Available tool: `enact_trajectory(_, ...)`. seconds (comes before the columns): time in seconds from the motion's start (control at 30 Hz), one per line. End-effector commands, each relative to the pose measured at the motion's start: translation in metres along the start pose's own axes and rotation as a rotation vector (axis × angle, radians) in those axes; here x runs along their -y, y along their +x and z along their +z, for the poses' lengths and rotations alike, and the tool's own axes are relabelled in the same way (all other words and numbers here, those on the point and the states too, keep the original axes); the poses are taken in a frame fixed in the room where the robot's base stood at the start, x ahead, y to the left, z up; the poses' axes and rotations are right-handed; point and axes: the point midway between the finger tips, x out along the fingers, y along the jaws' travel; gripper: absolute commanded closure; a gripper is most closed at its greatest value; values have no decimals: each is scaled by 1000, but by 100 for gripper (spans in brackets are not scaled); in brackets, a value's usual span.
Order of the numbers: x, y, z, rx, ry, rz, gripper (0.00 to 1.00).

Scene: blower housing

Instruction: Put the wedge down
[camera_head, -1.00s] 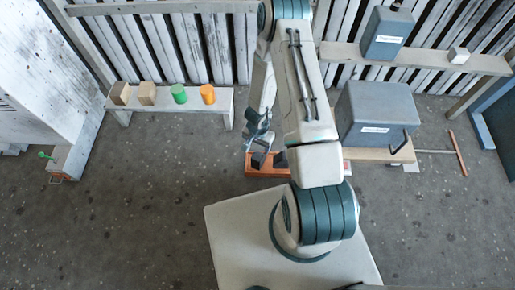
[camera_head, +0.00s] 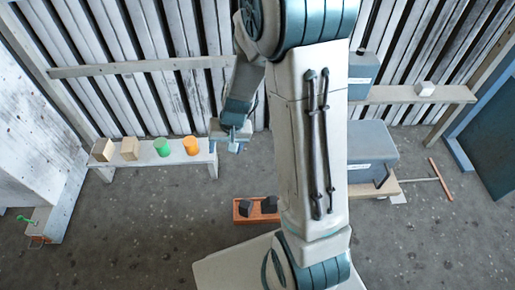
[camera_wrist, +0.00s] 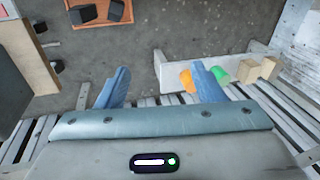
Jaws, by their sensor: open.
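Two dark blocks, a left one (camera_head: 245,208) and a right one (camera_head: 269,204), sit in a low orange-brown tray (camera_head: 256,218) on the floor; which of them is the wedge I cannot tell. The tray also shows at the top of the wrist view (camera_wrist: 103,22), with a dark block (camera_wrist: 82,14) at its edge and another (camera_wrist: 116,11) beside it. My gripper (camera_head: 232,143) is raised behind the tray, near the right end of the low bench. In the wrist view its blue fingers (camera_wrist: 159,72) are wide apart with nothing between them.
The low white bench (camera_head: 205,160) holds two wooden blocks (camera_head: 103,149), a green cylinder (camera_head: 162,147) and an orange cylinder (camera_head: 190,145). A slatted wall stands behind. A large grey box (camera_head: 370,145) sits on a board at right. The floor left of the tray is clear.

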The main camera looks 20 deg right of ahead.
Motion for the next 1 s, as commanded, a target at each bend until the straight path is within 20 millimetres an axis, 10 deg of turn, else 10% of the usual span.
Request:
enact_trajectory(0.5, -23, -147, 95, 1, -237, 145, 38)
enact_trajectory(1.0, -39, -172, 123, 1, -267, 214, 38)
